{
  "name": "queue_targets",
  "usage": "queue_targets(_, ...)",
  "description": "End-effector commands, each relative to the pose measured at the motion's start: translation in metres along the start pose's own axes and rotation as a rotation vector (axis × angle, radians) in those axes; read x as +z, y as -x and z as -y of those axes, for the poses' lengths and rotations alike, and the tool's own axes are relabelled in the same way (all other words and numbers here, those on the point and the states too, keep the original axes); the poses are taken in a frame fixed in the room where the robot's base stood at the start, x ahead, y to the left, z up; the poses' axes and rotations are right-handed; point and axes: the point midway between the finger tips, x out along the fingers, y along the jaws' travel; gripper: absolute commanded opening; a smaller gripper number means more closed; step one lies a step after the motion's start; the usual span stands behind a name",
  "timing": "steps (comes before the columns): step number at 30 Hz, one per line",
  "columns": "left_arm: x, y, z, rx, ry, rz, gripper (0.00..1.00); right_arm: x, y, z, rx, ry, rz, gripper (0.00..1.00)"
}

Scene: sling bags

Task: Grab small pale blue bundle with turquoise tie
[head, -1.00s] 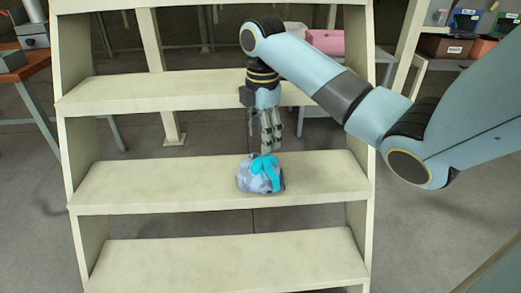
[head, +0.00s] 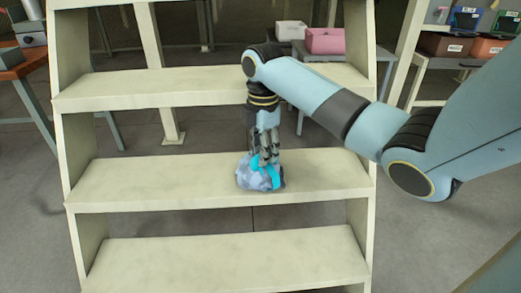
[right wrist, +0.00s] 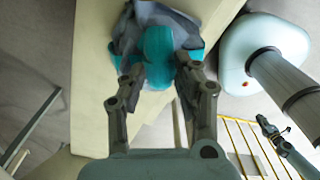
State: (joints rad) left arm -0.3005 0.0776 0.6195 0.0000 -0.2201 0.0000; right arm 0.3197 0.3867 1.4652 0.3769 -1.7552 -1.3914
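The small pale blue bundle (head: 262,180) with its turquoise tie (head: 257,167) sits near the front edge of a cream shelf board, about mid-width. My right gripper (head: 266,160) points down at the top of it. In the right wrist view, the right gripper (right wrist: 160,70) has its two fingers apart, one on each side of the turquoise tie (right wrist: 158,55). The grey-blue cloth (right wrist: 128,35) shows beyond the fingertips. Firm contact cannot be made out. My left gripper (right wrist: 268,128) appears small and far off in the right wrist view, its opening unclear; it is outside the head view.
The cream shelf unit (head: 150,185) has boards above and below the bundle. The board above (head: 130,90) runs behind my right arm. The bundle's board is otherwise bare. A pink bin (head: 325,40) and a workbench with boxes (head: 450,45) stand behind.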

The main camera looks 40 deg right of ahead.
Motion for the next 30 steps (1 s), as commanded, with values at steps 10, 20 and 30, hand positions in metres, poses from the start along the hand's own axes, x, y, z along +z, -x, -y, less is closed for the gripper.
queue_targets(10, 0.000, 0.000, 0.002, -0.002, -0.001, 0.001, 0.00, 0.000, 0.000, 0.000, 0.000, 0.000, 0.000, 0.00)
queue_targets(20, -0.001, 0.002, 0.002, -0.002, -0.001, 0.000, 0.00, 0.000, 0.007, -0.001, 0.002, 0.000, 0.000, 0.00)
queue_targets(30, -0.005, 0.017, 0.004, -0.003, -0.001, -0.006, 0.00, 0.000, 0.075, -0.002, 0.005, 0.000, 0.000, 0.00)
